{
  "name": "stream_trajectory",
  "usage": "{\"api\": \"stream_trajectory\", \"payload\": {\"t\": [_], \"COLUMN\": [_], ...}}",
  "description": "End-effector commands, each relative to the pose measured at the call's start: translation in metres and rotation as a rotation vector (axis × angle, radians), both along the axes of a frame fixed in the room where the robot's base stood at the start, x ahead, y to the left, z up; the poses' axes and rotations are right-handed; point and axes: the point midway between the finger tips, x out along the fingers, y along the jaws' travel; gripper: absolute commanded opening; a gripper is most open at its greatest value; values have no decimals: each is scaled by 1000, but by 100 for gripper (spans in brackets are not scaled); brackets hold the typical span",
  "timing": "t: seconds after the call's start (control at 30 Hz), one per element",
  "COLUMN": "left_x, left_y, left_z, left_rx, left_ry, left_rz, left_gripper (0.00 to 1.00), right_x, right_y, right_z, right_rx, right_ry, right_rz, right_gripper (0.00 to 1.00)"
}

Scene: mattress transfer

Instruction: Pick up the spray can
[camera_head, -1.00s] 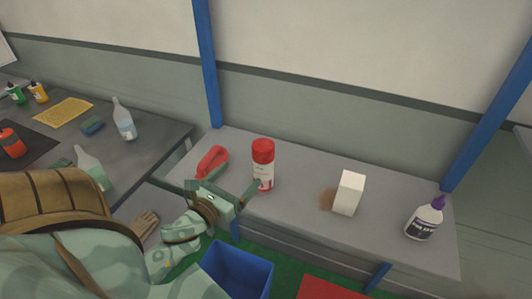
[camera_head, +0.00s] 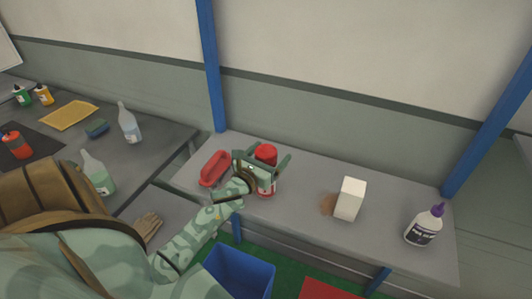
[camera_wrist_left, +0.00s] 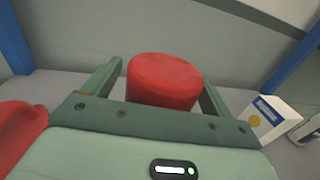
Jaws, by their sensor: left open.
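The spray can (camera_head: 266,153) is white with a red cap and stands upright on the grey table, partly hidden by my left gripper. My left gripper (camera_head: 270,160) is open, with its two fingers on either side of the can. In the left wrist view the red cap (camera_wrist_left: 163,80) is between the two open fingers, nearer the right one, and I cannot tell whether either finger touches it. The lower can is hidden there by the gripper body. My right gripper is not in view.
A red object (camera_head: 214,168) lies left of the can. A white box (camera_head: 350,198) beside a brown patch and a white bottle with a purple cap (camera_head: 424,224) stand to the right. A blue bin (camera_head: 238,270) is below the table's front edge. Bottles stand on the left table.

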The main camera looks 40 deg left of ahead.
Motion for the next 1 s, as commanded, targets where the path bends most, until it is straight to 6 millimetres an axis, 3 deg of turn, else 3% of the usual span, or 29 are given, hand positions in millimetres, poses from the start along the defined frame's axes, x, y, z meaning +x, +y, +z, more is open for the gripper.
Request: {"api": "stream_trajectory", "payload": {"t": [0.07,0.1,0.3,0.37,0.73,0.87,1.0], "left_x": [0,0,-1,0,0,0,-25], "left_y": [0,0,0,0,0,0,-16], "left_z": [0,0,0,1,11,36,70], "left_rx": [0,0,0,0,4,6,3], "left_ry": [0,0,0,-2,-4,-5,-3], "left_rz": [0,0,0,0,-2,-4,-4], "left_gripper": [85,79,24,11,11,11,11], "right_x": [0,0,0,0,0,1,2], "right_y": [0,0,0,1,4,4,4], "right_z": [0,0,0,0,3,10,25], "right_rx": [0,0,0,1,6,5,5], "right_ry": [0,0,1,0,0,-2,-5], "right_rz": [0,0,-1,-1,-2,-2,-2], "right_gripper": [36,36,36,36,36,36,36]}}
